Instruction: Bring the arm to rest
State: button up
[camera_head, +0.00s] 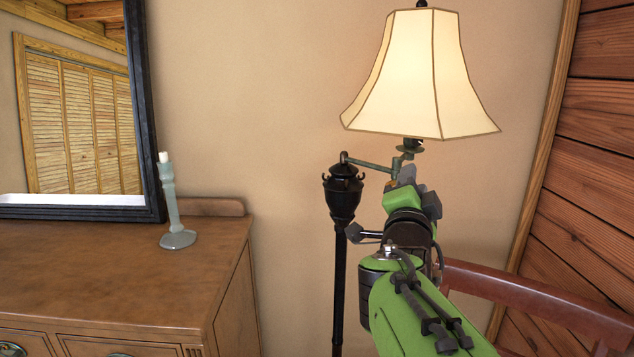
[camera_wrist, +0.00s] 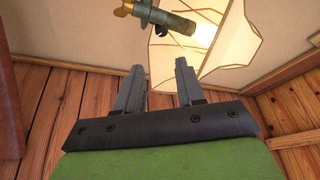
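My green arm (camera_head: 410,290) reaches up from the bottom right in the head view, its far end in front of the lamp's bracket, below the lampshade (camera_head: 420,80). The fingers are not clear there. In the wrist view the two grey fingers of my gripper (camera_wrist: 158,75) stand apart with nothing between them. Beyond the fingertips in that view are the lit shade (camera_wrist: 235,35) and the lamp's greenish metal fitting (camera_wrist: 175,20). I cannot tell how close they are to the fingers.
The black lamp post (camera_head: 340,290) stands left of my arm. A reddish wooden rail (camera_head: 530,297) lies to the right, before the plank wall (camera_head: 600,150). A wooden dresser (camera_head: 130,270) at left holds a candlestick (camera_head: 173,215) and a black-framed mirror (camera_head: 145,110).

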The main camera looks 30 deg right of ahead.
jog(key=s+a+f+n+g+y, duration=0.25)
jog(key=a+f+n+y, duration=0.35)
jog(key=a, duration=0.3)
jog(key=s+a+f+n+g+y, duration=0.1)
jog(key=s+a+f+n+y, duration=0.25)
jog(key=a+f+n, duration=0.4)
jog(key=s+a+f+n+g+y, duration=0.55)
jog(key=s+a+f+n, duration=0.35)
jog(key=s+a, duration=0.4)
notch_tip(320, 180, up, 16)
jog(key=d+m+p, duration=0.1)
jog(key=p, duration=1.6)
jog(key=shift+s+d+r+t+p, duration=0.15)
jog(key=shift+d+t+p, duration=0.15)
jog(key=shift+d, duration=0.1)
jog(key=shift+o, duration=0.4)
